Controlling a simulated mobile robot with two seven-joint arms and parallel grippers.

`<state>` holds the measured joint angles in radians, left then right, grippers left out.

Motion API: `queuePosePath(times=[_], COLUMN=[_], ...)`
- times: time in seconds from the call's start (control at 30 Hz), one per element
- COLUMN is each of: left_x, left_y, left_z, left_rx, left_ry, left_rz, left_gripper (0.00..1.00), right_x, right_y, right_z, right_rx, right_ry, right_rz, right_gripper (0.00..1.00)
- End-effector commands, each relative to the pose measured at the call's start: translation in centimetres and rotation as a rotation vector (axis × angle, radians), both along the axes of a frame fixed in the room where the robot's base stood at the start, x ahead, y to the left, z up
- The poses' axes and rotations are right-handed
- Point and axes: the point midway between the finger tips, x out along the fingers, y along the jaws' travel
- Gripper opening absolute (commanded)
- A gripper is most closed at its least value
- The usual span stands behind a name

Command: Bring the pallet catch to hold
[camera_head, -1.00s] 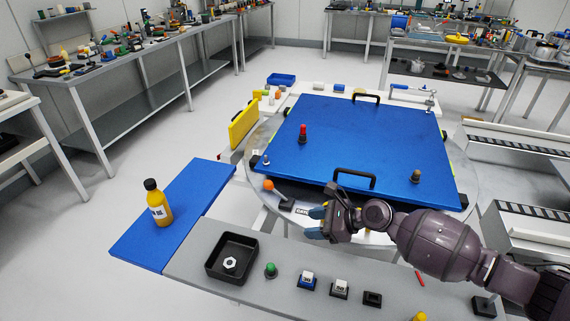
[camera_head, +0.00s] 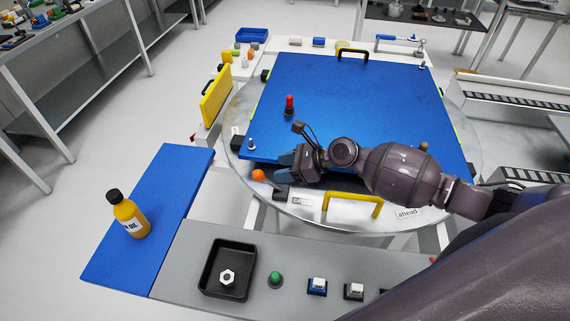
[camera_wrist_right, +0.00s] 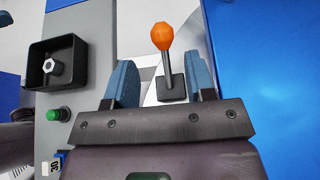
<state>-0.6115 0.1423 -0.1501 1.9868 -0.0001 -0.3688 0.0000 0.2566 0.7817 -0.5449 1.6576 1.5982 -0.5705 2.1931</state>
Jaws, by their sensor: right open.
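An orange-knobbed lever (camera_head: 258,175), likely the pallet catch, stands at the near left corner of the blue pallet (camera_head: 340,90). In the right wrist view its orange ball (camera_wrist_right: 163,36) sits on a dark stem rising from a black base, and it looks upright. My right gripper (camera_head: 284,160) is just right of the lever in the head view. In the wrist view its two blue fingers (camera_wrist_right: 162,68) are spread apart, with the lever beyond and between them. No contact shows. My left gripper is not in view.
A round turntable (camera_head: 300,205) with a yellow handle (camera_head: 352,200) lies under the pallet. A red-topped peg (camera_head: 289,104) stands on the pallet. The grey front panel holds a black tray (camera_head: 228,268) and a green button (camera_head: 275,279). A yellow bottle (camera_head: 130,217) stands on the blue board at left.

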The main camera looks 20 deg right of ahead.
Motion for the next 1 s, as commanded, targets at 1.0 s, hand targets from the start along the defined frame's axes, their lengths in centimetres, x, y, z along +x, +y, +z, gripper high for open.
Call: queuePosePath(times=[1.0], left_x=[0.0], left_y=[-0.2], left_z=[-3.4], left_rx=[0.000], left_ry=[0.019], left_rz=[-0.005], left_gripper=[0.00], right_x=[3.2], right_y=[4.7], right_z=[-3.2], right_rx=[0.001], right_ry=[0.001], right_rz=[0.000], right_gripper=[0.50])
